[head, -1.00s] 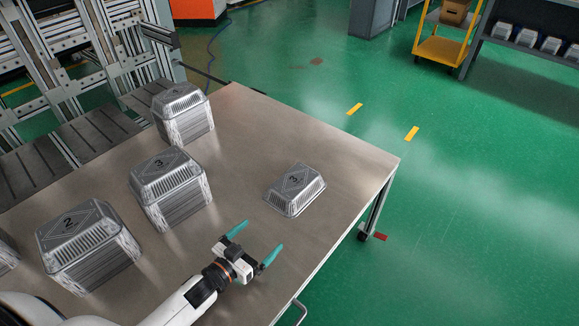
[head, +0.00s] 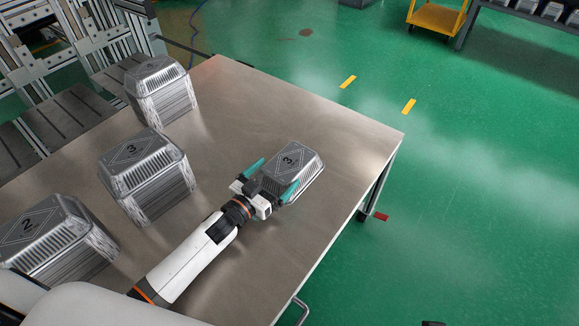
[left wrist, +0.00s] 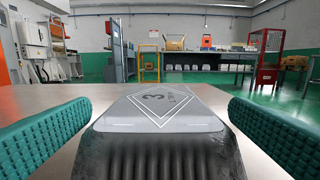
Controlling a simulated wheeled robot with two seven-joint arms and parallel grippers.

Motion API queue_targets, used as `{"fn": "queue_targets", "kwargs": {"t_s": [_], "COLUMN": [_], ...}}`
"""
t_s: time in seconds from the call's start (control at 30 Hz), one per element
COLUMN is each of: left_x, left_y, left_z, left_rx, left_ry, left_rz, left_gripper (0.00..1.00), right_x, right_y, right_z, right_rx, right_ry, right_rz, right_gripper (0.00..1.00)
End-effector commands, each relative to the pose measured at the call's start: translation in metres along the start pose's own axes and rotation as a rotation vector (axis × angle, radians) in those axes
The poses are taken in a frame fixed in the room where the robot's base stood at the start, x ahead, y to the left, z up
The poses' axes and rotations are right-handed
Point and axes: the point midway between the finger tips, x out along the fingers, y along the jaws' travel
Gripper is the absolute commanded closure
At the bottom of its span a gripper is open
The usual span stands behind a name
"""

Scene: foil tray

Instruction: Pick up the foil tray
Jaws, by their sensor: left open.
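A single foil tray (head: 298,160), silver and upside down with a "3" in a diamond on its top, lies on the metal table (head: 250,115) toward the right edge. My left gripper (head: 272,177) is open, with its teal fingers on either side of the tray's near end. In the left wrist view the foil tray (left wrist: 162,115) fills the middle, between the two fingers (left wrist: 160,135), with a gap visible on each side. The tray's near corner is partly hidden by the gripper in the head view. My right gripper is not in view.
Stacks of similar trays stand to the left: a back stack (head: 163,92), a middle stack marked 3 (head: 148,178) and a front stack marked 2 (head: 55,245). The table around the single tray is clear. The table's right edge is close by.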

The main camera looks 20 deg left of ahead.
Motion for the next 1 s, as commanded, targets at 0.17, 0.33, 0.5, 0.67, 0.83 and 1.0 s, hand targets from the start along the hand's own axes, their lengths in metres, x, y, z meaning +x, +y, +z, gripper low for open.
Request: {"fn": "queue_targets", "kwargs": {"t_s": [0.17, 0.33, 0.5, 0.67, 0.83, 1.0], "left_x": [0.027, 0.036, 0.036, 0.036, 0.036, 0.036], "left_y": [0.001, 0.001, 0.001, 0.001, 0.001, 0.001], "left_z": [-0.004, -0.004, -0.004, -0.004, -0.004, -0.003], "left_rx": [0.000, 0.000, -0.001, -0.001, -0.001, -0.001], "left_ry": [-0.003, 0.000, 0.001, 0.000, 0.000, 0.000], "left_rz": [0.000, 0.000, 0.000, 0.000, 0.000, 0.000], "left_gripper": [0.00, 0.00, 0.00, 0.23, 0.32, 0.32], "right_x": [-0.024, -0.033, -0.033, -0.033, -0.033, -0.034], "right_y": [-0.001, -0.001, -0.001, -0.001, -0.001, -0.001], "right_z": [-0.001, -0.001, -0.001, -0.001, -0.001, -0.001], "right_rx": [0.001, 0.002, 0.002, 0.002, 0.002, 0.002], "right_ry": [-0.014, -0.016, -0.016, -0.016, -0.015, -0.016], "right_rz": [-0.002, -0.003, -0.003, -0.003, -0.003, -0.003], "right_gripper": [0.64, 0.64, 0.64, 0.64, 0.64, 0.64]}}
